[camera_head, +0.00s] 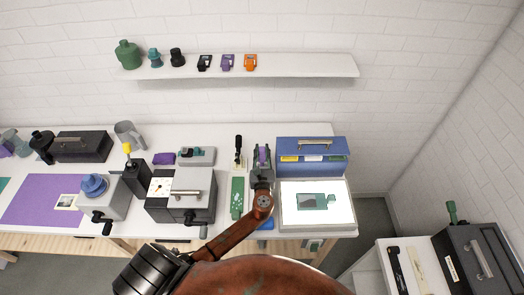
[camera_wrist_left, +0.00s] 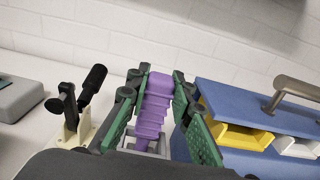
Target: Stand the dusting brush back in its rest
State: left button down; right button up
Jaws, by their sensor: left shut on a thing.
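My left gripper (camera_head: 262,168) is over the table's back half, left of the blue box. In the left wrist view its green-padded fingers (camera_wrist_left: 158,98) stand on both sides of a purple ribbed handle (camera_wrist_left: 154,105), which I take to be the dusting brush. The gripper is shut on it. The purple handle also shows in the head view (camera_head: 263,154). A pale grey square holder (camera_wrist_left: 128,142), perhaps the rest, shows around and below the handle's lower end. I cannot tell if the brush is seated in it; its bristles are hidden. My right gripper is not in view.
A blue drawer box (camera_head: 312,146) stands close on the right, behind a lit light panel (camera_head: 289,211). A black-handled tool in a cream stand (camera_wrist_left: 75,128) is close on the left. A green strip (camera_head: 237,198) and a grey-black machine (camera_head: 181,207) lie further left.

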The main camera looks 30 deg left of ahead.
pick_arm(q)
jog(key=c, duration=1.6)
grip_release()
jog(key=shift+s+d, duration=0.1)
jog(key=shift+p+v, duration=0.55)
jog(key=shift+v, duration=0.9)
jog(key=shift+p+v, duration=0.3)
jog(key=shift+v, duration=0.8)
jog(key=v, duration=0.2)
jog(key=shift+s+d+p, duration=0.1)
jog(key=shift+s+p, duration=0.2)
